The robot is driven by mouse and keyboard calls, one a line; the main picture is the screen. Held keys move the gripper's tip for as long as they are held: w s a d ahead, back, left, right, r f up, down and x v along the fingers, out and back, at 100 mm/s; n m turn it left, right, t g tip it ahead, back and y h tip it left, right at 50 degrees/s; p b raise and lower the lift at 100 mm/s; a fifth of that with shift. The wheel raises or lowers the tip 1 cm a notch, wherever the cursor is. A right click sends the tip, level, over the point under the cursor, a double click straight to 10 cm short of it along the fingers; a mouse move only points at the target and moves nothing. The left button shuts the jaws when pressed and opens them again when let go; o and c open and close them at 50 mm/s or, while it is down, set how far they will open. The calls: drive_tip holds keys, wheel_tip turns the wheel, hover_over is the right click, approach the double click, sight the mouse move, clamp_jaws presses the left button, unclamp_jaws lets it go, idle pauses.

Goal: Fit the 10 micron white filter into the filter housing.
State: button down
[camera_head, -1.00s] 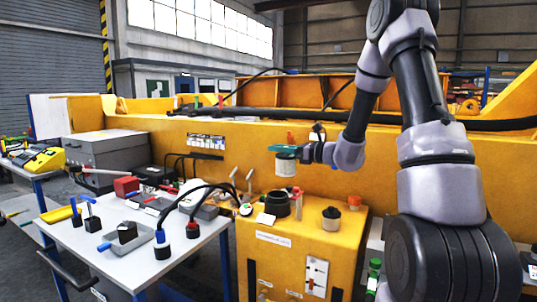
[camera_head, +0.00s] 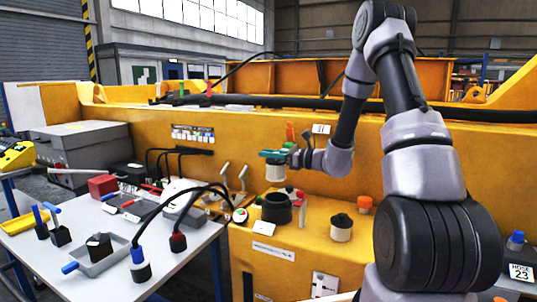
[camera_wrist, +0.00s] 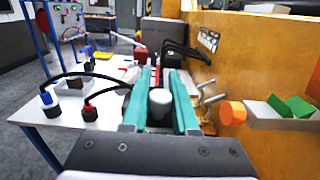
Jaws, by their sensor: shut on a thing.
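My gripper (camera_head: 275,154) has teal fingers and is shut on a white filter (camera_head: 275,172). The filter hangs upright below the fingers; any label on it is too small to read. In the wrist view the gripper (camera_wrist: 160,108) shows the white filter (camera_wrist: 160,103) between its two teal fingers. The filter housing (camera_head: 277,207), a black open-topped cylinder, stands on the yellow cabinet. The held filter is above the housing in the head view, with a gap between them. The inside of the housing is mostly hidden.
A pale filter with a black cap (camera_head: 341,228) and an orange-capped jar (camera_head: 365,205) stand right of the housing. Small red-topped and green-topped items are close by it. The white table (camera_head: 185,255) at left holds hoses and tools. A yellow wall (camera_head: 340,145) rises behind.

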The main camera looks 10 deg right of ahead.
sight(270, 178)
drive_tip(key=shift+d, duration=0.1)
drive_tip(key=shift+s+f, duration=0.1)
drive_tip(key=shift+f, duration=2.8)
drive_tip(key=shift+f, duration=1.75)
drive_tip(key=shift+r, duration=0.15)
drive_tip(key=shift+s+r, duration=0.15)
drive_tip(key=shift+r, duration=1.1)
drive_tip(key=shift+f, duration=1.3)
